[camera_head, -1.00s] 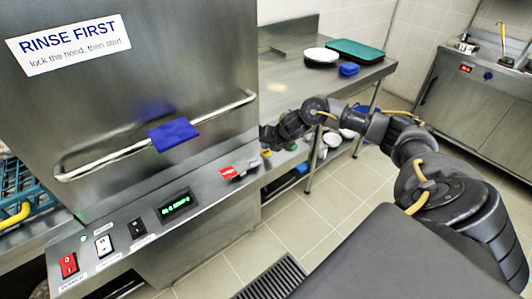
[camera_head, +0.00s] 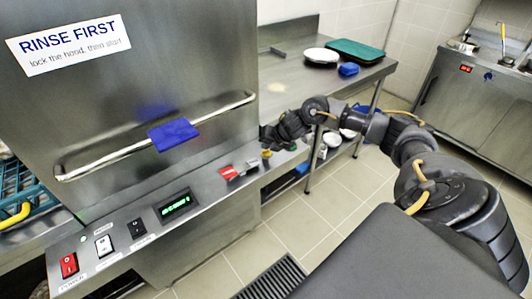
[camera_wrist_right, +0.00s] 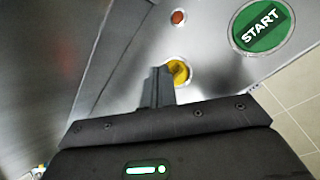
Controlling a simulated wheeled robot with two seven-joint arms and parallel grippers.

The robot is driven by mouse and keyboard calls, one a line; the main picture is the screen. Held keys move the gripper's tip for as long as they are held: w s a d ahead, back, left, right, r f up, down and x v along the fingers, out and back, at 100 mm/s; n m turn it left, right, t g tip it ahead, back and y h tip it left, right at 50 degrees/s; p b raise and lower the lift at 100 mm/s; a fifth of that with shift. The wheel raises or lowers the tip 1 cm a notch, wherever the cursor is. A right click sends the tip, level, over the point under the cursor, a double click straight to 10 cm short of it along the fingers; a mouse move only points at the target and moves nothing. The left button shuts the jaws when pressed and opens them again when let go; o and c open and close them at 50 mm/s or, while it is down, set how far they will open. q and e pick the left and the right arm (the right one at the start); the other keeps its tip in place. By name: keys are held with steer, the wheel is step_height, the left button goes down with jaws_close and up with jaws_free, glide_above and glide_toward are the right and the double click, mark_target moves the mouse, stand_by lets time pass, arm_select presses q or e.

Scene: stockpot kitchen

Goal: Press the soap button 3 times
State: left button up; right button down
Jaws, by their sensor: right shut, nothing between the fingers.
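A yellow round button in a pale ring (camera_wrist_right: 179,71) sits on the steel panel in the right wrist view, and I take it to be the soap button. Its own label is not readable. A small yellow spot on the panel (camera_head: 266,153) shows in the head view, just below my right gripper. My right gripper (camera_head: 268,138) is shut and empty. In the wrist view its fingers (camera_wrist_right: 158,86) overlap the left side of the yellow button. I cannot tell whether they touch it. My left gripper is out of view.
A green START button (camera_wrist_right: 262,27) and a small red light (camera_wrist_right: 178,17) are near the yellow button. The steel hood (camera_head: 190,70) has a bar handle with a blue cloth (camera_head: 173,134). A red power switch (camera_head: 69,265) and a green display (camera_head: 176,206) are on the front panel.

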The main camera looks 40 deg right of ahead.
mark_target(267, 153)
steer(key=shift+f, duration=0.1)
steer(key=shift+f+b, duration=0.3)
steer(key=shift+f+b, duration=0.4)
steer(key=shift+f, duration=0.15)
stand_by(0.9)
stand_by(0.3)
steer(key=shift+r+p, duration=0.85)
steer(key=shift+r, duration=0.1)
steer(key=shift+r+p, duration=2.2)
steer(key=shift+r, duration=0.3)
stand_by(0.4)
